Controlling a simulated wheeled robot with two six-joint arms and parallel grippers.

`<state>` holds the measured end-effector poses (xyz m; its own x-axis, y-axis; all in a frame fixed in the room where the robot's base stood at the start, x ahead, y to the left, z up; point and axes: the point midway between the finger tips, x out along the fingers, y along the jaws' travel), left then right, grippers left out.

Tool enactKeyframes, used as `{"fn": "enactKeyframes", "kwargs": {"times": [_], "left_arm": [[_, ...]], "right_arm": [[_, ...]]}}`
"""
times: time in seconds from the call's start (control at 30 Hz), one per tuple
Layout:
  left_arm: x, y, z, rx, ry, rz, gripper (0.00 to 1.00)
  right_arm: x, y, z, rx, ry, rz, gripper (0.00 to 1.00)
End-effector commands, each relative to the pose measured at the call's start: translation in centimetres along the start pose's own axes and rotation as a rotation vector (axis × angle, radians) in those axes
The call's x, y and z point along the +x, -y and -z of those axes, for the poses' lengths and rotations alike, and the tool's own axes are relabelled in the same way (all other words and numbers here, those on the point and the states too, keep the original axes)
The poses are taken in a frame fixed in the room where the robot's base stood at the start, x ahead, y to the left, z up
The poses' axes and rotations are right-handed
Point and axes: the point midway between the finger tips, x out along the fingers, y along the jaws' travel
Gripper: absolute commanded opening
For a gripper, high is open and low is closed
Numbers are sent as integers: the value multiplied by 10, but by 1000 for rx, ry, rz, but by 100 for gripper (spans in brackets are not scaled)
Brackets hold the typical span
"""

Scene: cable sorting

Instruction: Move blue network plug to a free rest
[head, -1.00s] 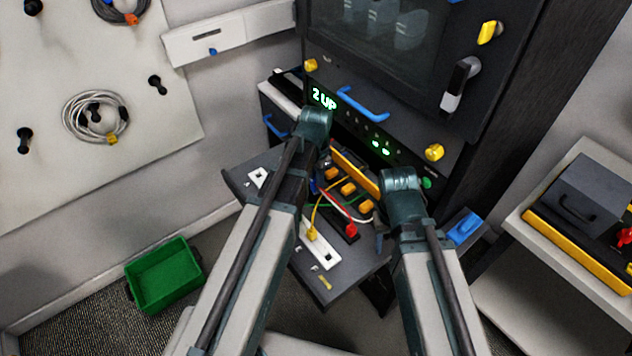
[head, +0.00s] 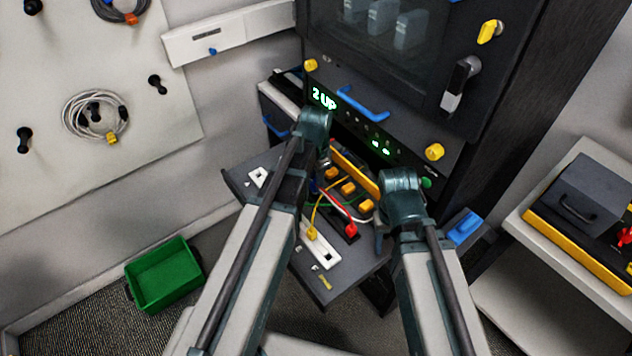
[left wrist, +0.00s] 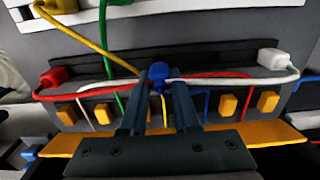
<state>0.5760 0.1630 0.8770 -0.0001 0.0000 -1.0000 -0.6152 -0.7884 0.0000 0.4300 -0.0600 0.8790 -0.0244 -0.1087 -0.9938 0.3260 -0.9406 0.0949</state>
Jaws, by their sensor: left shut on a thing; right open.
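The blue network plug (left wrist: 158,73) is between the fingertips of my left gripper (left wrist: 160,92) in the left wrist view, and the fingers are shut on it. In the head view my left gripper (head: 322,168) is over the grey shelf, partly hidden by its own arm. A dark rest rail (left wrist: 205,62) runs behind the plug, with a red plug (left wrist: 55,77) at its left end and a white plug (left wrist: 270,57) at its right. My right gripper (head: 380,238) is open over the shelf's right side, its fingers mostly hidden.
A yellow plug (head: 312,234) sits at a white socket strip (head: 322,254) on the shelf (head: 335,290). Yellow, green, red and white cables cross close to my left gripper. An orange bar (head: 355,168) and the dark cabinet (head: 400,130) stand behind. A green bin (head: 165,274) is on the floor.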

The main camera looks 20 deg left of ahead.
Motion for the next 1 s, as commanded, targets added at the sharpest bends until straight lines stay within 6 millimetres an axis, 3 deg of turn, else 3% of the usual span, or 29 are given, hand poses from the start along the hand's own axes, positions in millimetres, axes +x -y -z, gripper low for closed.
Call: {"fn": "enactKeyframes", "kwargs": {"times": [1.0], "left_arm": [[10,0,0,0,0,0,0]], "right_arm": [[10,1,1,0,0,0,50]]}}
